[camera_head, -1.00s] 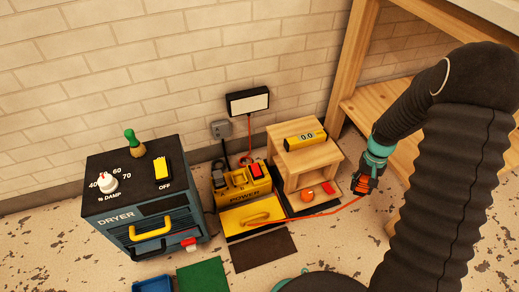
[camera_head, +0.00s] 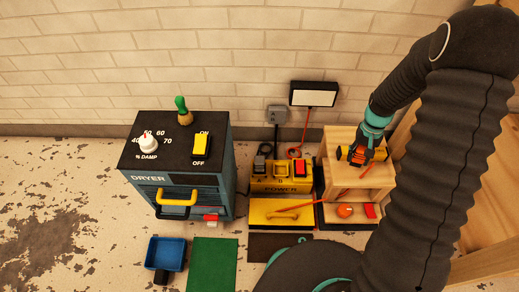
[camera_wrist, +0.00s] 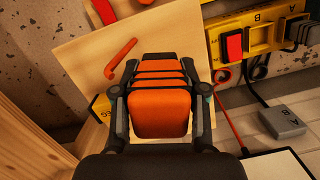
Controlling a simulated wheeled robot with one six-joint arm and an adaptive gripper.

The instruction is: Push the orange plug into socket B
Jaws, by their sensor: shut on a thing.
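My gripper (camera_head: 362,150) is shut on the orange plug (camera_wrist: 158,100), seen between both fingers in the wrist view. It holds the plug over the wooden stool, right of the yellow power box (camera_head: 283,186). The power box also shows at the upper right of the wrist view (camera_wrist: 268,22), with letters A and B on it. A black plug (camera_wrist: 299,30) sits at its end there. In the head view a black plug (camera_head: 260,163) is at the left, beside a yellow part and a red switch (camera_head: 300,168).
The wooden stool (camera_head: 340,138) bears a yellow gauge, partly hidden by my gripper. An orange knob (camera_head: 345,210) is on its lower shelf. A lamp panel (camera_head: 313,94) and grey wall box (camera_head: 277,114) are behind. The dryer (camera_head: 180,170) stands left. A wooden bench is at right.

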